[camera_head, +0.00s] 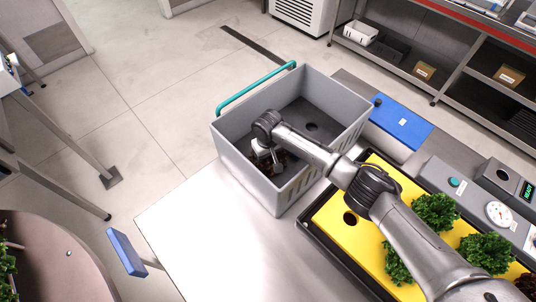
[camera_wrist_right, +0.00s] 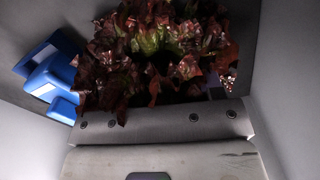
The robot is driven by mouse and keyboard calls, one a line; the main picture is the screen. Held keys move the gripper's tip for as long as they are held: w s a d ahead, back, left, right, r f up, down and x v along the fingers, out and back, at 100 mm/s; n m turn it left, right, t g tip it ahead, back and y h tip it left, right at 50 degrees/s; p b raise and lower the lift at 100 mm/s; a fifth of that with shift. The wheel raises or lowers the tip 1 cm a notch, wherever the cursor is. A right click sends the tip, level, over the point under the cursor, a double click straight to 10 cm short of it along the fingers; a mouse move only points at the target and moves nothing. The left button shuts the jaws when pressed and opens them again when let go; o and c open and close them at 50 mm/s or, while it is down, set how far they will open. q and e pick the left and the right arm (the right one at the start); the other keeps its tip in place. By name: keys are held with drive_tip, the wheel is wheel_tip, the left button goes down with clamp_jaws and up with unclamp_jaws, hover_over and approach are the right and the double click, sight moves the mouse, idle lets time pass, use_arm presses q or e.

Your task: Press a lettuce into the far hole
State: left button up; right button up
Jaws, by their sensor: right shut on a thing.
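My right gripper (camera_head: 266,160) reaches down inside the grey crate (camera_head: 245,172), near its left wall. It is shut on a dark red lettuce (camera_wrist_right: 160,55), whose ruffled leaves fill the upper middle of the right wrist view and hide the fingertips. In the head view only dark bits of leaf show by the gripper. The yellow tray (camera_head: 328,216) lies to the right of the crate, partly behind my right arm. It has one open hole (camera_head: 350,218) in view and holds several green lettuces (camera_head: 435,210). My left gripper is not in view.
The crate has a teal handle (camera_head: 255,88) and high walls around the gripper. A blue-topped box (camera_head: 402,121) stands beside it. A panel with a gauge (camera_head: 499,213) runs along the tray's right side. The pale table top (camera_head: 215,245) is clear.

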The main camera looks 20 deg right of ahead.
idle(0.3)
drive_tip(key=o, duration=1.2)
drive_tip(key=shift+r+p, duration=0.7)
drive_tip(key=shift+p, duration=0.15)
wheel_tip(320, 180, up, 5)
drive_tip(key=p, duration=0.5)
drive_tip(key=shift+r+p, duration=0.3)
drive_tip(key=shift+p, duration=0.3)
